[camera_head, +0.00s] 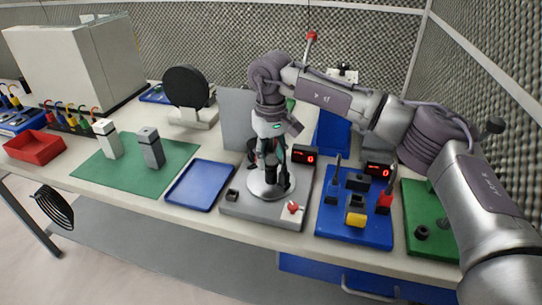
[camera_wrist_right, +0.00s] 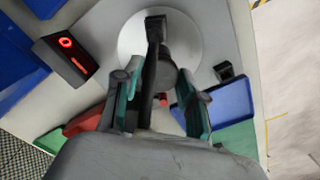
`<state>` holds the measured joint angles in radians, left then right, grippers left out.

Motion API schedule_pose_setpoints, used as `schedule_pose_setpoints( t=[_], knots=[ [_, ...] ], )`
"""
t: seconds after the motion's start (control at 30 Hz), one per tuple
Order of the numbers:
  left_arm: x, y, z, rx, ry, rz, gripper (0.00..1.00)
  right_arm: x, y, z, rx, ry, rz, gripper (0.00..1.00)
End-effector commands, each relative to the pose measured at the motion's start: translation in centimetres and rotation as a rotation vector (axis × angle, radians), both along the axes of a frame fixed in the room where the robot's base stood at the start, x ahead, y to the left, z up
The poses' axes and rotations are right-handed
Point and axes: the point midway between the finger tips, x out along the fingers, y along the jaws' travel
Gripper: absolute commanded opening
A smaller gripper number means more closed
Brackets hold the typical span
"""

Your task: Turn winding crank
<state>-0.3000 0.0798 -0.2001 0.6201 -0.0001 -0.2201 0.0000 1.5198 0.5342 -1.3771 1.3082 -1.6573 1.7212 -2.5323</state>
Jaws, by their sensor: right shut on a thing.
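The winding crank is a dark arm and knob (camera_wrist_right: 153,45) over a round silver disc (camera_head: 262,187) on a grey base (camera_head: 247,211). The disc also shows in the right wrist view (camera_wrist_right: 128,40). My right gripper (camera_head: 272,158) reaches down over the disc from above and hides much of the crank in the head view. In the right wrist view its two teal-padded fingers (camera_wrist_right: 160,105) stand on either side of the crank's dark handle, shut on it. A small display (camera_head: 305,157) behind the disc shows a red 0. My left gripper is not in view.
Left of the base lie a blue tray (camera_head: 200,184) and a green mat (camera_head: 112,178) with two grey blocks. To the right are a blue board (camera_head: 343,229) with several parts and a green board (camera_head: 418,211). A grey panel (camera_head: 235,118) stands behind the crank.

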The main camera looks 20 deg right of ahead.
Motion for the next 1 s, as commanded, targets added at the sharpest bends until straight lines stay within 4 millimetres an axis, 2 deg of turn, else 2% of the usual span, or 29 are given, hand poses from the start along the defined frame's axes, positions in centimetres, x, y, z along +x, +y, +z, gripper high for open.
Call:
schedule_pose_setpoints(
  t=[0.6, 1.0],
  knots=[
    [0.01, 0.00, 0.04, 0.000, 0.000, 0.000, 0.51, 0.15, -0.05, 0.30, 0.001, -0.007, 0.292, 0.06],
    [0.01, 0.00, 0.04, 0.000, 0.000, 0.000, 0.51, 0.15, -0.05, 0.29, 0.000, -0.007, 0.401, 0.06]
  ],
)
